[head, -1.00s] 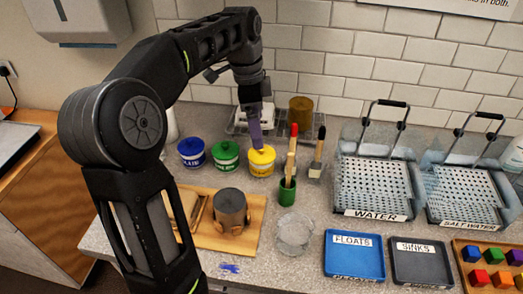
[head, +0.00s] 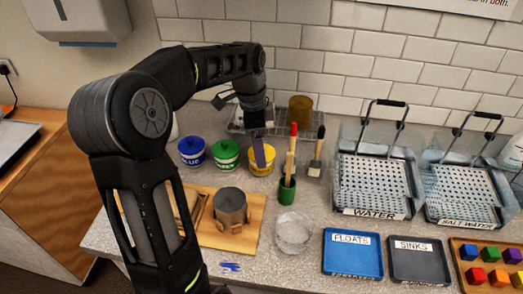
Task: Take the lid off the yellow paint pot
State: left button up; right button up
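The yellow paint pot (head: 261,169) stands on the worktop at the right end of a row with the blue and green pots. Its yellow lid (head: 269,157) appears to be on it. My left gripper (head: 260,163) points down at the top of this pot, in front of part of the lid. Its fingers overlap the lid in the picture and hide its knob. I see the fingers almost edge-on and cannot tell whether they are open or shut, or touching the lid. My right gripper is not in view.
The green pot (head: 226,156) and blue pot (head: 192,153) stand just left. A green brush holder (head: 287,191) with brushes stands close at right front. A wire rack (head: 238,127) is behind. A wooden board (head: 248,238) with a grey cylinder (head: 231,207) lies in front.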

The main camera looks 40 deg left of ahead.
pick_arm(q)
jog(key=shift+f, duration=0.45)
jog(key=c, duration=1.4)
jog(key=shift+r, duration=0.15)
notch_tip(320, 180, up, 10)
jog(key=shift+f, duration=0.1)
dwell(0.5)
